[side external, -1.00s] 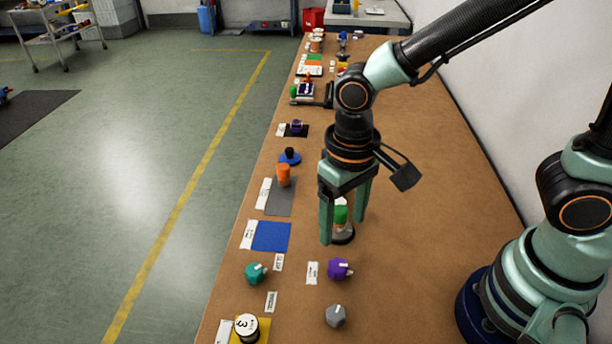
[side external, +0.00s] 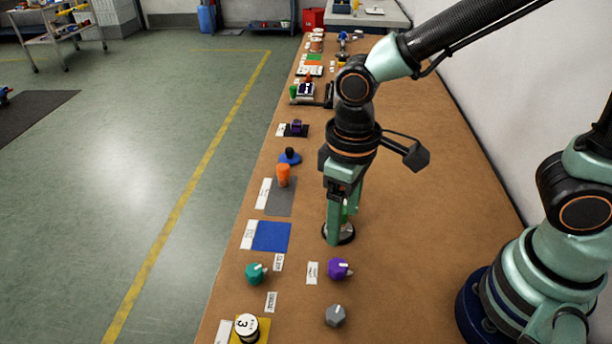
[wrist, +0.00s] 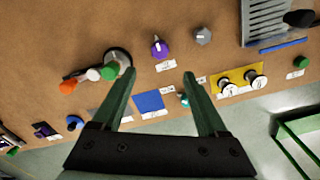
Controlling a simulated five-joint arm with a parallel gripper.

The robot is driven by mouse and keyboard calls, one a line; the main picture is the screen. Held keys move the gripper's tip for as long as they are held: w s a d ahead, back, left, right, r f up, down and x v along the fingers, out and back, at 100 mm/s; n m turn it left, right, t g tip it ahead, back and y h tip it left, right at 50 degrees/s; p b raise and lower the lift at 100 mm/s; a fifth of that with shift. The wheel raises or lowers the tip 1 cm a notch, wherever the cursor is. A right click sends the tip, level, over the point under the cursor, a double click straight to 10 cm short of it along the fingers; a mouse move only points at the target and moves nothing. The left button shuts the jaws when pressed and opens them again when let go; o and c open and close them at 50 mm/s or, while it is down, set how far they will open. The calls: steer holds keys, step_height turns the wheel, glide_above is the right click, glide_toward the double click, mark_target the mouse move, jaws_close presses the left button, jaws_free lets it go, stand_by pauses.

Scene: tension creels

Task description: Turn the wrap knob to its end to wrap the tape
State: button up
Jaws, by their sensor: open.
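Three knobs stand on the brown bench: a purple one (side external: 339,268) with a white pointer, a teal one (side external: 256,273) and a grey one (side external: 335,316). The labels beside them are too small to read, so I cannot tell which is the wrap knob. The purple knob also shows in the wrist view (wrist: 158,48). My gripper (wrist: 160,73) is open and empty, pointing down, beyond the purple knob in the side view. A green cylinder (wrist: 110,69) by a dark round base (wrist: 118,57) lies near one finger; the gripper mostly hides it in the side view.
A blue mat (side external: 271,237) and a grey mat (side external: 280,197) lie flat on the left. An orange cylinder (side external: 284,175) stands by the grey mat. A yellow mat (wrist: 229,91) holds spools. The bench right of my gripper is mostly clear.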

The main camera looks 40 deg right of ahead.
mark_target(338, 265)
step_height(338, 265, down, 12)
steer(key=n, duration=1.4)
steer(key=shift+f, duration=0.1)
jaws_close()
